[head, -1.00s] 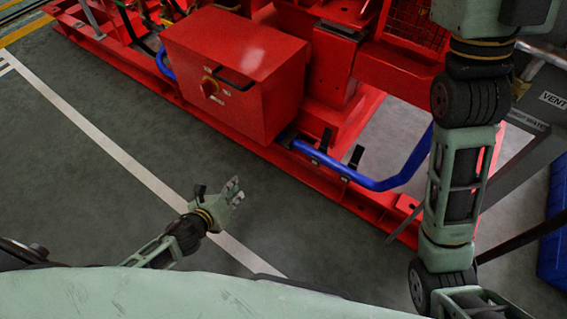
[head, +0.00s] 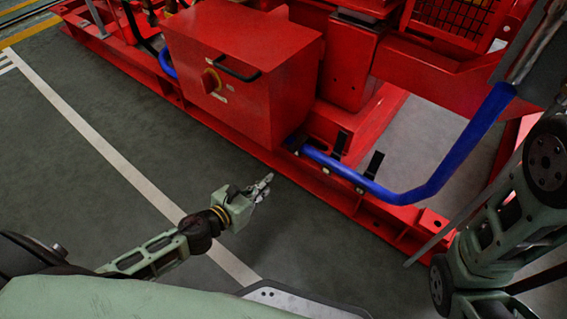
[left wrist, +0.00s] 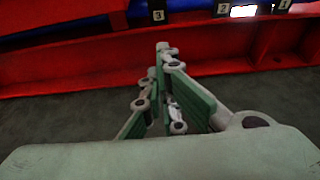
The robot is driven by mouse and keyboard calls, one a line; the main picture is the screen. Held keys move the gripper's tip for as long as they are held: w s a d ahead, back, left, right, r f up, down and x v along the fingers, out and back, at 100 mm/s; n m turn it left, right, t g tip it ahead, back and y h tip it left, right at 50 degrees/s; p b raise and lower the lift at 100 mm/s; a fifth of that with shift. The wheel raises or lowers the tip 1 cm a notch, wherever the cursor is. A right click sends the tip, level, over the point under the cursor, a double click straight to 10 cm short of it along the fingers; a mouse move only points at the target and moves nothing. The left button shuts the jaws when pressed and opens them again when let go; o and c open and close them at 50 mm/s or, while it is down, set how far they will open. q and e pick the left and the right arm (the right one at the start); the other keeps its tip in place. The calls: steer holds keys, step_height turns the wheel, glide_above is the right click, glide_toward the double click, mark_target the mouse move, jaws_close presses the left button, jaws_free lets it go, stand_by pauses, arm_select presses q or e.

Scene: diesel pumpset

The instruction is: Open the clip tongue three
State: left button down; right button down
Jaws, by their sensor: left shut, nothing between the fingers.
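A blue pipe (head: 420,192) runs along the red base frame, with black clips on it. In the left wrist view, black number plates at the top edge read 3 (left wrist: 158,15), 2 (left wrist: 222,10) and 1 (left wrist: 284,5), from left to right. In the head view, two black tongues (head: 339,143) (head: 374,164) stand up behind the pipe. The leftmost dark clip (head: 294,143) lies low near the red box; its state is unclear. My left gripper (head: 266,184) is shut and empty, apart from the clips, over the floor before the frame. Its fingertips (left wrist: 163,47) meet below plate 3. My right gripper is out of view.
A red box (head: 235,85) with a rotary switch and black handle overhangs the frame at the upper left. The red base frame (head: 385,226) edges the work area. Grey floor (head: 95,190) with a white line is free in front. My right arm fills the right side.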

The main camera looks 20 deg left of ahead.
mark_target(298, 143)
arm_select(q)
steer(key=b+x, duration=0.5)
steer(key=x, duration=0.5)
step_height(298, 143, up, 4)
steer(key=shift+s+f, duration=0.1)
